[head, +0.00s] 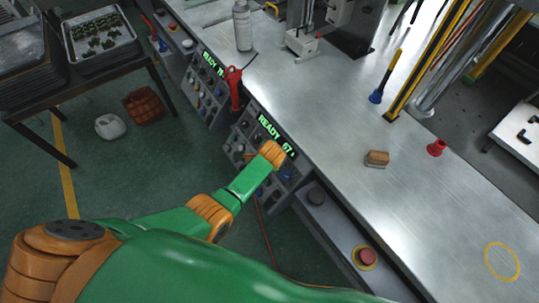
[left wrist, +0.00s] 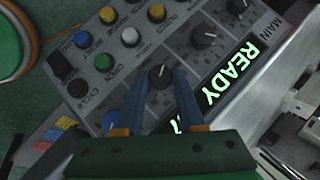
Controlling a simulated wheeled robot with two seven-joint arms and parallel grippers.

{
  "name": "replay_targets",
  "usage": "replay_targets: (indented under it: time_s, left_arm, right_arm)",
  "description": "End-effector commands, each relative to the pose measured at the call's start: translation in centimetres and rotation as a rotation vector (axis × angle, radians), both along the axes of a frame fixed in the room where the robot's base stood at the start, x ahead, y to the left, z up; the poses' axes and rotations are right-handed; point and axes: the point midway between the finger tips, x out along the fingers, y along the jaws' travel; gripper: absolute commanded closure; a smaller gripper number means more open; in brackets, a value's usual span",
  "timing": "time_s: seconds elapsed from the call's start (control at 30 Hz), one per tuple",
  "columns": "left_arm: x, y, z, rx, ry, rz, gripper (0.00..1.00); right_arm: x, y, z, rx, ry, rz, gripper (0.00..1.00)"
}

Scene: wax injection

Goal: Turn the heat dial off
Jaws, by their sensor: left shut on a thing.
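In the left wrist view, a black round dial (left wrist: 160,77) with a pale pointer line sits on the grey control panel (left wrist: 84,62). My left gripper (left wrist: 161,73) has its two blue fingers on either side of this dial and is shut on it. The label of the dial is hidden or unreadable. A green READY display (left wrist: 228,78) lies to the right of the dial. In the head view, my left arm reaches to the panel below the lit display (head: 272,135), and its wrist hides the fingers. My right gripper is not in view.
A red stop button (head: 367,257) sits along the bench front. The metal bench top (head: 325,130) holds a brown block (head: 377,158) and a red part (head: 437,148).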

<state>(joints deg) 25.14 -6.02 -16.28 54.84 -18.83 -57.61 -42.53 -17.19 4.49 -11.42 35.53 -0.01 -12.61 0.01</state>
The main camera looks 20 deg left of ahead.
Motion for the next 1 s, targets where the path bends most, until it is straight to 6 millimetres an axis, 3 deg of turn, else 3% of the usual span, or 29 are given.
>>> replay_targets:
  time_s: [0.63,0.67,0.73,0.77,1.0]
  left_arm:
    - [-0.07,0.10,-0.12,-0.026,0.025,0.030,1.00]
    - [-0.07,0.10,-0.12,-0.026,0.025,0.030,0.57]
    - [-0.06,0.09,-0.11,-0.026,0.025,0.030,0.38]
    - [-0.05,0.09,-0.10,-0.026,0.024,0.030,0.32]
    - [0.01,0.07,-0.04,-0.026,0.023,0.028,0.32]
  right_arm:
    - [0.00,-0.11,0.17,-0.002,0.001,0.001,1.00]
    - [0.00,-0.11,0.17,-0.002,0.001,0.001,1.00]
    - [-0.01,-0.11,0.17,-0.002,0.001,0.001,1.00]
    - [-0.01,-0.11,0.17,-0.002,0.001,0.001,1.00]
    - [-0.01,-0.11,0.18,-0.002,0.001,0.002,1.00]
